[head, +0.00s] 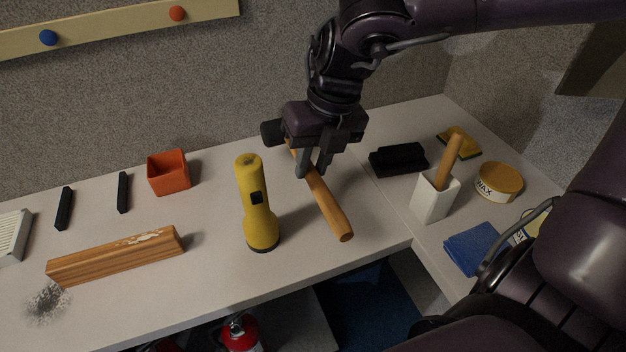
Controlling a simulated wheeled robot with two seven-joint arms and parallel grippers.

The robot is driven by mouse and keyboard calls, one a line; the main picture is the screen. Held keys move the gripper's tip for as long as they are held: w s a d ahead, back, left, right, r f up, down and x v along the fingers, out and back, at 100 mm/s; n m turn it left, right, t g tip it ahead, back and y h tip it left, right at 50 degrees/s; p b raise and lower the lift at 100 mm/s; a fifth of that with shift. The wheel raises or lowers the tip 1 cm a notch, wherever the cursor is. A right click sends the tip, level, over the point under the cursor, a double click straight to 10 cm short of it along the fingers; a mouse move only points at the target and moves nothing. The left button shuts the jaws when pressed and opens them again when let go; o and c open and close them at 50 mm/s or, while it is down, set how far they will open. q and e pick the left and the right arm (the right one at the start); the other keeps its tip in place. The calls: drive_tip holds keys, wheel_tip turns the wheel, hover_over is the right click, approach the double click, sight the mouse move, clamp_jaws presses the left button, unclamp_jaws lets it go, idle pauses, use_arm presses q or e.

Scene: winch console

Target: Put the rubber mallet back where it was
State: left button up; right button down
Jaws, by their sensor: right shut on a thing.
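The rubber mallet has a black head (272,132) and a long wooden handle (330,208). The handle points toward the front right and the head is at the back left, partly hidden behind the gripper. My right gripper (313,172), pointing down, is shut on the handle near the head. I cannot tell for sure whether the mallet touches the worktop (215,215) or is just above it. My left gripper is not in view.
A wooden block (117,257) and orange cup (169,173) are left.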

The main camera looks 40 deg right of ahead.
sight(313, 182)
drive_tip(key=shift+f, duration=0.45)
drive_tip(key=shift+x, duration=1.2)
drive_tip(key=shift+s+d+f, duration=0.1)
drive_tip(key=shift+d+f, duration=0.1)
drive_tip(key=shift+f, duration=0.4)
drive_tip(key=c, duration=1.2)
unclamp_jaws()
drive_tip(key=shift+s, duration=0.1)
drive_tip(key=shift+c, duration=0.2)
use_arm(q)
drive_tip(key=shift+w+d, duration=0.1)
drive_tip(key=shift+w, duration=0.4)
